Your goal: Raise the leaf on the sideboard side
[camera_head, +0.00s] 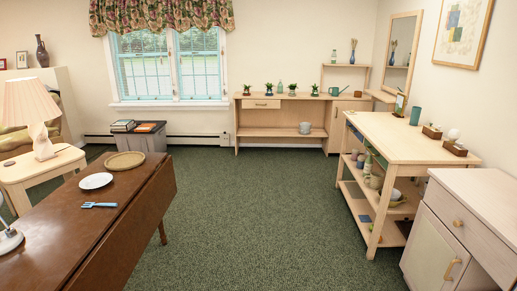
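A dark brown drop-leaf table (62,224) stands at the lower left. The leaf (138,212) on its right side, facing the open floor, hangs down. A light wood cabinet (450,235) with a drawer and door stands at the lower right, across the floor from that leaf. A long light wood unit (282,113) stands against the back wall. I cannot tell which of these is the sideboard. Neither of my grippers is in view.
A shelved wooden island (410,143) stands at the right. Green carpet (255,215) between table and island is clear.

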